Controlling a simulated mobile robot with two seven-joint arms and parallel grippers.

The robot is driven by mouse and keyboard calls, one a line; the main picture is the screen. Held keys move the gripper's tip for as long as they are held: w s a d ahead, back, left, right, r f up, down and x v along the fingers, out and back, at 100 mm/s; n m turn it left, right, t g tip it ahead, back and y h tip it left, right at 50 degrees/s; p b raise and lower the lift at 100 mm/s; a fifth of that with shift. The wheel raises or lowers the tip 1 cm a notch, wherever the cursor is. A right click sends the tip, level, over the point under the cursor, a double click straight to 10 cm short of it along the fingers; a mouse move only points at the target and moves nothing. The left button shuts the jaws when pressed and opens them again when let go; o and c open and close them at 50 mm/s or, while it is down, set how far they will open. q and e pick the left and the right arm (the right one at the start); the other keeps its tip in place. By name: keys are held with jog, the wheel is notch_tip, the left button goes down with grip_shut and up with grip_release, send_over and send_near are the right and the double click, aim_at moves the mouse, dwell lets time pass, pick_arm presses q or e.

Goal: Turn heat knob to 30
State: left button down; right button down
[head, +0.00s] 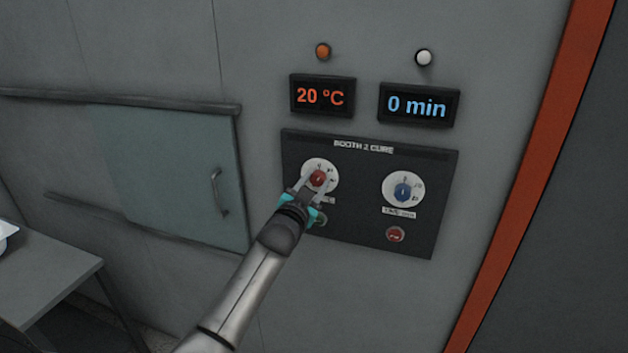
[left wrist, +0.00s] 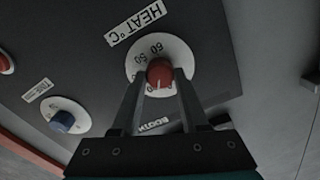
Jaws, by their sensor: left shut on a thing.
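The red heat knob (head: 318,178) sits on a white dial (head: 331,169) at the left of the dark control panel (head: 357,221). It also shows in the left wrist view (left wrist: 159,72), beside a HEAT °C label (left wrist: 136,23). My left gripper (head: 316,182) is shut on the red knob, one finger on each side. In the left wrist view the fingers (left wrist: 161,82) reach to the knob. The display (head: 322,96) above reads 20 °C in orange. My right gripper is not in view.
A blue knob (head: 403,192) on a second dial and a red button (head: 395,235) are right of the heat knob. The blue display (head: 417,105) reads 0 min. A sliding glass door (head: 165,165) and a grey table (head: 45,277) are at the left.

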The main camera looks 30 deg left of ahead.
pick_arm(q)
jog(key=shift+m, duration=1.2)
jog(key=shift+c, duration=2.1)
grip_release()
jog(key=shift+s, duration=0.1)
jog(key=v, duration=1.5)
jog(key=shift+d+f, duration=0.1)
jog(key=shift+d, duration=0.05)
